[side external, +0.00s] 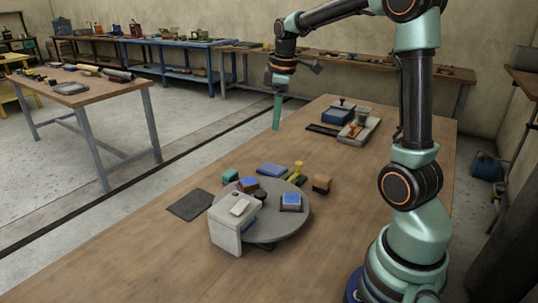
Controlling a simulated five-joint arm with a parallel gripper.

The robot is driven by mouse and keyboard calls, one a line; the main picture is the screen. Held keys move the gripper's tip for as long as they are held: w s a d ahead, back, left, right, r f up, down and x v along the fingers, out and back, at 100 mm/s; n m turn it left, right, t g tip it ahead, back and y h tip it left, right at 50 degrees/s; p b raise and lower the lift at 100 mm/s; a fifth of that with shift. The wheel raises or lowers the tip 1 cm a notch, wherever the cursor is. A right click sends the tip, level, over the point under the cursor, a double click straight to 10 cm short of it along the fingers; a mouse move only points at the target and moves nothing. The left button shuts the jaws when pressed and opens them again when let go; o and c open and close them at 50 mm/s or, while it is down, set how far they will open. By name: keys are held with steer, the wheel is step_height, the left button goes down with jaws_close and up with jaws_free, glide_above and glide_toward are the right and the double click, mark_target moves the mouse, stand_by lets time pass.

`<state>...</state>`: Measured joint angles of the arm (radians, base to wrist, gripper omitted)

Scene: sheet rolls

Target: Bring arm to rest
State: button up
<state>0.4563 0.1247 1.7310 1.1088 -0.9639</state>
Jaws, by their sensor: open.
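My gripper (278,108) hangs at the end of my raised arm, pointing down near the far left edge of the wooden table (150,250). A green finger shows below the dark wrist, and nothing is visible held in it. The fingers overlap in this view, so the gap between them is hidden. The gripper is apart from the round grey disc (285,222) and the objects around it. My arm reaches up from its base at the right and across the top of the picture.
On the disc are a light grey block-like stand (228,232) and blue-topped blocks (291,199). A yellow-handled stamp (298,170), a brown block (322,183) and a dark flat sheet (190,205) lie around it. A grey tray (358,132) stands at the back.

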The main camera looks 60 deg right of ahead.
steer(key=s+a+m+t, duration=0.2)
steer(key=s+a, duration=0.3)
steer(key=a, duration=0.4)
steer(key=s+a+m+t, duration=0.1)
steer(key=s+a+m, duration=0.2)
steer(key=a, duration=0.7)
steer(key=shift+s+r+m+t+y, duration=0.25)
steer(key=shift+s+m+t+y, duration=0.15)
steer(key=shift+s, duration=0.65)
